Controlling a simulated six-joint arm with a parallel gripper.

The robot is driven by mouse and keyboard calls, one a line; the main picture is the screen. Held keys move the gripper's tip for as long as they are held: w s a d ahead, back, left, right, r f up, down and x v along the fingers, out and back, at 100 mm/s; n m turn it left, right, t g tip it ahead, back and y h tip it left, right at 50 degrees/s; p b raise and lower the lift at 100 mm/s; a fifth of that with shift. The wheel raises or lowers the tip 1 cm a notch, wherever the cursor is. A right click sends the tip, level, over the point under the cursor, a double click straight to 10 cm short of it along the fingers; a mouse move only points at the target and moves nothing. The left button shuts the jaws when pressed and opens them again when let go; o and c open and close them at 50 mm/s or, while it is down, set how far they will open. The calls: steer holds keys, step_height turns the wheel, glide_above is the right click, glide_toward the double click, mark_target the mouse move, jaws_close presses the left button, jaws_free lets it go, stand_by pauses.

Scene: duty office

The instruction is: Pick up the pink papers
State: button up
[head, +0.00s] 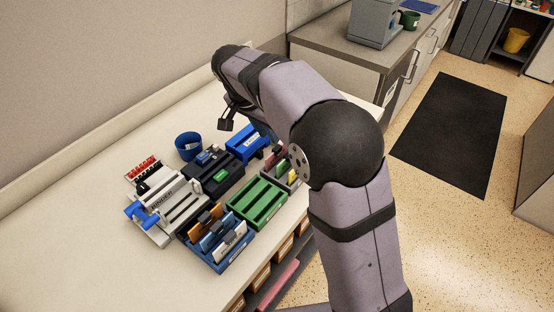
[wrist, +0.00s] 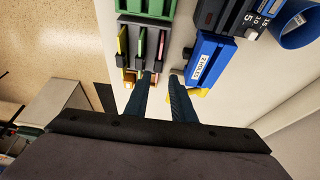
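The pink papers (head: 279,152) stand upright in a grey slotted rack (head: 294,183), beside green and yellow ones, partly behind my arm in the head view. In the wrist view a thin pink edge (wrist: 161,46) shows in the rack (wrist: 149,21). My gripper (wrist: 162,78) is open, its two dark blue fingers apart. The left fingertip is over the near end of the rack, close to the pink slot. The right fingertip is beside the blue box. In the head view my arm mostly hides the fingers.
A blue labelled box (wrist: 207,62) stands close right of my gripper. A green tray (head: 257,203), a blue rack of folders (head: 216,246), a dark tray (head: 217,177) and a blue cup (head: 188,145) crowd the counter. The counter's left front is clear.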

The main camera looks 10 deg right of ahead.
mark_target(275, 149)
steer(key=shift+p+x, duration=0.8)
steer(key=shift+x, duration=0.75)
steer(key=shift+p+x, duration=0.75)
steer(key=shift+x, duration=1.35)
steer(key=shift+s+d, duration=0.1)
steer(key=shift+s, duration=0.05)
jaws_close()
